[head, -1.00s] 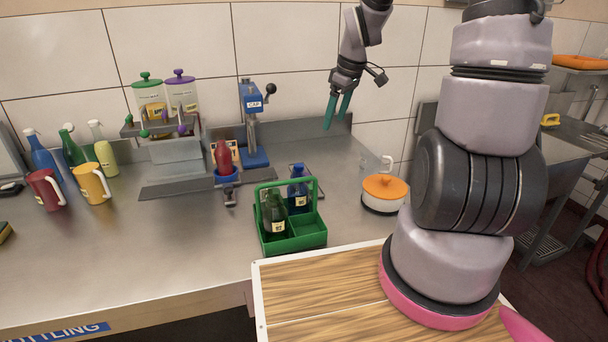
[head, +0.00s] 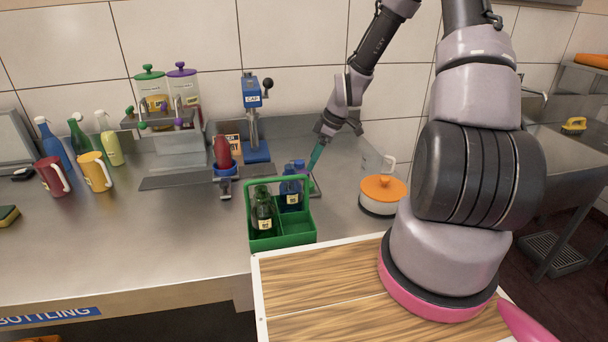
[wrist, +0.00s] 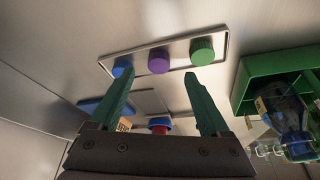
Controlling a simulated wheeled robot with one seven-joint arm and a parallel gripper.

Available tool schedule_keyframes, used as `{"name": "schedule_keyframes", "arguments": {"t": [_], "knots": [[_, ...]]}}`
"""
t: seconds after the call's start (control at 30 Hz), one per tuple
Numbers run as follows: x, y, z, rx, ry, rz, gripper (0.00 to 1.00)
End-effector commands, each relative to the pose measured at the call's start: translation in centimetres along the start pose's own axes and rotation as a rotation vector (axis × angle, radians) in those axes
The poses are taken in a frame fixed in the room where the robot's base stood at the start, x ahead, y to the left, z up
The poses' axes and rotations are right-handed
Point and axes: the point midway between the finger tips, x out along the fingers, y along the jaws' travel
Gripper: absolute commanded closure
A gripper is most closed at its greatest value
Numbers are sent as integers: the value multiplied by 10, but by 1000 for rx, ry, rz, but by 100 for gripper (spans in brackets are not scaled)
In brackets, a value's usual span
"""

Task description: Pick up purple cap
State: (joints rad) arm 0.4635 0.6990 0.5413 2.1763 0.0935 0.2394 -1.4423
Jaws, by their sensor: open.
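The purple cap (wrist: 159,60) stands in the middle of a small metal tray (wrist: 222,34) in the wrist view, between a blue cap (wrist: 122,67) and a green cap (wrist: 202,51). My gripper (wrist: 160,88) is open and empty, with its teal fingers spread. In the picture the purple cap shows between and beyond the fingertips. The left fingertip partly overlaps the blue cap, and whether they touch cannot be told. In the head view my gripper (head: 315,160) is above the counter behind the green carrier.
The green carrier (head: 285,240) with bottles stands close to my gripper, at the right in the wrist view. A white pot with an orange lid (head: 384,188) stands to the right. A red bottle (head: 222,152) and a blue capping press (head: 256,118) stand to the left.

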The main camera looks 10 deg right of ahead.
Motion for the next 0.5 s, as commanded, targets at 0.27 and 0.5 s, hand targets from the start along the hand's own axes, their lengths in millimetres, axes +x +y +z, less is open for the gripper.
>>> {"name": "schedule_keyframes", "arguments": {"t": [0.27,0.5], "knots": [[39,1,-5,0,0,-3,20],[51,2,-5,-1,-1,0,20]]}}
